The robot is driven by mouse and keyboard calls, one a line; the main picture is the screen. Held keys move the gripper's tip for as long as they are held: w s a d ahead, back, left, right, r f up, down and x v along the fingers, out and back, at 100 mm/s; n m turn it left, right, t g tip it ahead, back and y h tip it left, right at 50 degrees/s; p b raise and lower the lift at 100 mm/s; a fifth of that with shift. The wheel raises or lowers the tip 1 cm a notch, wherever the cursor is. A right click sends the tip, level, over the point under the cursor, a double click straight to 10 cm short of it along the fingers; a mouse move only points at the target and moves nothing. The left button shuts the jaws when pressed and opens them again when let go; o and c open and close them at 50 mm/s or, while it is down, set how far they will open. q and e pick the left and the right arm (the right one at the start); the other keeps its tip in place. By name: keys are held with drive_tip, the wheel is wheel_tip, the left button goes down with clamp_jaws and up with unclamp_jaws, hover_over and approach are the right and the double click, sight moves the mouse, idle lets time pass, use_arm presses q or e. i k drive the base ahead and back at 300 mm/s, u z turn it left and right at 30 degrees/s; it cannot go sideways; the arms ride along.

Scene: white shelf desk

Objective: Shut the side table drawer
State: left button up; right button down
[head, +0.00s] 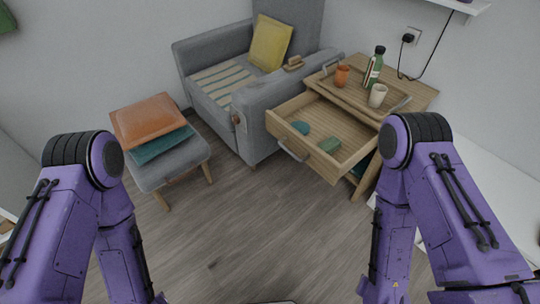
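The wooden side table (425,92) stands at the upper right beside the grey armchair. Its drawer (345,169) is pulled far out toward me. The drawer has a metal bar handle (291,152) on its front. Inside lie a blue-teal item (300,128) and a green item (330,145). My purple left and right arms show at the two sides of the view. Both grippers are out of view below the frame. My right arm's upper joint stands close to the drawer's right side in the picture, and I cannot tell the gap.
A tray (330,83) on the table top holds an orange cup (342,76), a green bottle (373,70) and a white cup (377,95). The armchair (262,115) borders the drawer's left. The wooden floor (260,220) ahead is clear.

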sight(326, 119)
drive_tip(key=u, duration=0.2)
drive_tip(key=i, duration=0.75)
drive_tip(key=z, duration=0.55)
drive_tip(key=i, duration=0.55)
drive_tip(key=z, duration=1.4)
drive_tip(key=k, duration=1.1)
drive_tip(key=u, duration=0.55)
drive_tip(key=i, duration=0.5)
